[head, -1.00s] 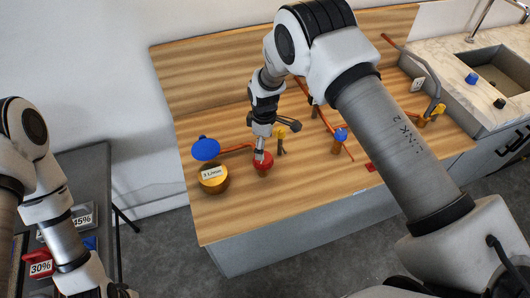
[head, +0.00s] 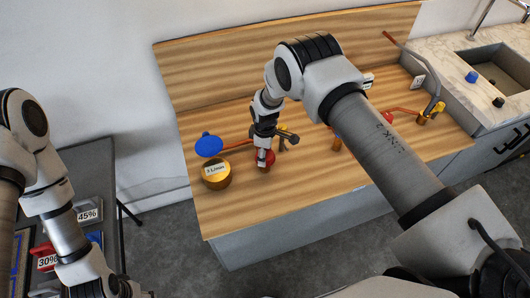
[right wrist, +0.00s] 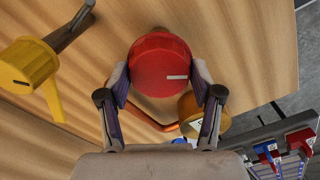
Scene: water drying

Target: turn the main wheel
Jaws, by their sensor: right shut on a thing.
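A round red wheel (head: 270,158) stands upright on the wooden worktop, beside a brass cylinder. It also shows in the right wrist view (right wrist: 160,58), with a short grey mark on its top. My right gripper (head: 262,154) comes down on the wheel from above. Its two fingers (right wrist: 160,85) are on opposite sides of the wheel, shut on it. My left arm comes in at the left edge; its gripper end (head: 112,289) is low in the picture and partly cut off, so its jaws are unclear.
The brass cylinder (head: 217,180) with a flow label and a blue disc (head: 208,145) stand left of the wheel. A yellow lever valve (right wrist: 30,68) is close by. The sink (head: 497,70) is at the far right. My right forearm hides part of the worktop.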

